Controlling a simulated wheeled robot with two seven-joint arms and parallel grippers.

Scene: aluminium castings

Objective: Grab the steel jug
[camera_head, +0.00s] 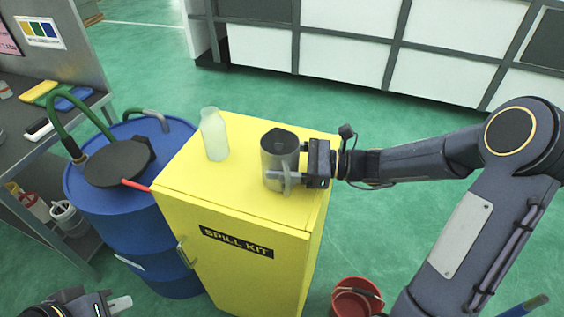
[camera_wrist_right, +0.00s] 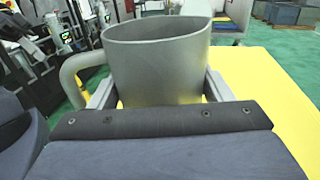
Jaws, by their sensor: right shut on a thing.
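The steel jug (camera_head: 277,150) is a grey metal cylinder with an open top, upright at the right part of the yellow spill kit cabinet's top (camera_head: 185,180). In the right wrist view the jug (camera_wrist_right: 157,65) fills the middle, with its handle (camera_wrist_right: 72,75) curving out on the left. My right gripper (camera_head: 285,177) reaches in from the right and is shut on the jug, one finger on each side of its body in the wrist view (camera_wrist_right: 160,92). My left gripper (camera_head: 105,303) is only partly in view at the bottom left, away from the jug; its opening is unclear.
A translucent white bottle (camera_head: 214,135) stands left of the jug on the cabinet. A blue drum (camera_head: 135,228) with a dark lid and green hose is beside the cabinet. A red bucket (camera_head: 357,298) is on the floor to the right. A grey workbench (camera_head: 20,140) is at the left.

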